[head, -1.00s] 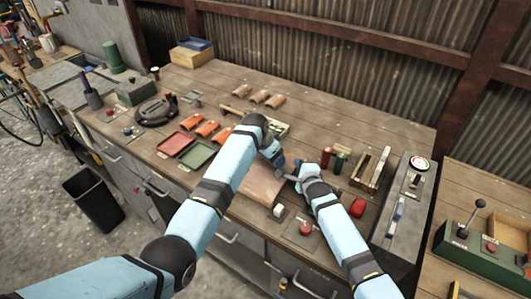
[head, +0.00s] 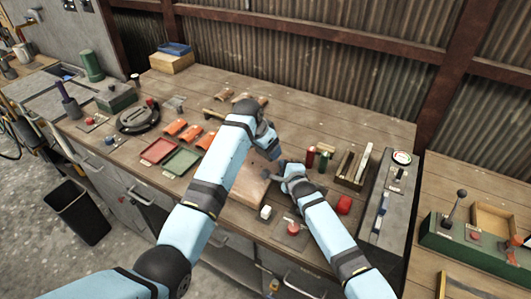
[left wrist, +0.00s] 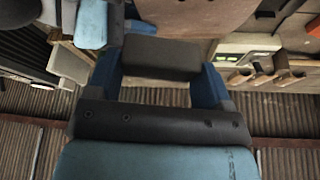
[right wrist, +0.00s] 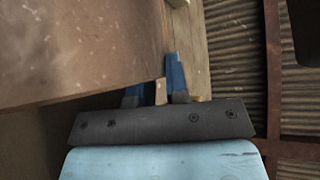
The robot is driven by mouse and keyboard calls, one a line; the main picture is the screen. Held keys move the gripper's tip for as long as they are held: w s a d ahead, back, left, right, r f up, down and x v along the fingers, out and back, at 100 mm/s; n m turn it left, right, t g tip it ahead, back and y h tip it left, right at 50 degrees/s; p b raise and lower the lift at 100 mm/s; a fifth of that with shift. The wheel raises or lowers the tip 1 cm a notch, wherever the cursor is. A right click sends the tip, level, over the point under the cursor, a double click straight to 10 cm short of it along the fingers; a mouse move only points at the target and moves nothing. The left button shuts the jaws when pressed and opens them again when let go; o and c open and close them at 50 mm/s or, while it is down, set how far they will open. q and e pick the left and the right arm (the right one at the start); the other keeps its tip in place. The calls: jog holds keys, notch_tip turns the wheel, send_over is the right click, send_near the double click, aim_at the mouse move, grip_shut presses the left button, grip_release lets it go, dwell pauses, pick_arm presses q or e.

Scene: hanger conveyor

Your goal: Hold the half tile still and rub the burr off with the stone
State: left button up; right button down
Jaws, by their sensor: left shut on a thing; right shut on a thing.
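My left gripper (head: 271,151) is above the far edge of a flat brown board (head: 246,189) on the bench. In the left wrist view its blue fingers (left wrist: 158,80) are shut on a dark grey block, seemingly the stone (left wrist: 160,58). My right gripper (head: 283,166) is close beside it, at the board's right edge. In the right wrist view its blue fingers (right wrist: 157,85) are close together, with a small pale piece between them. This may be the half tile, mostly hidden. I cannot see the burr or whether stone and tile touch.
Red tray (head: 160,150) and green tray (head: 181,162) lie left of my left arm, with several orange tiles (head: 190,132) behind. A corrugated wall closes the back.

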pick_arm(q)
jog(key=shift+r, duration=0.95)
pick_arm(e)
jog(key=shift+s+f, duration=0.1)
jog(key=shift+f, duration=0.2)
pick_arm(q)
jog(key=shift+w, duration=0.1)
pick_arm(e)
jog(key=c, duration=1)
grip_release()
jog(key=shift+d+r, duration=0.1)
jog(key=shift+c, duration=0.2)
jog(key=v, duration=1.1)
jog(key=shift+s+d+r, duration=0.1)
jog(key=shift+s+d, duration=0.05)
jog(key=shift+s, duration=0.15)
pick_arm(q)
jog(key=shift+f, duration=0.1)
pick_arm(e)
jog(key=shift+s, duration=0.1)
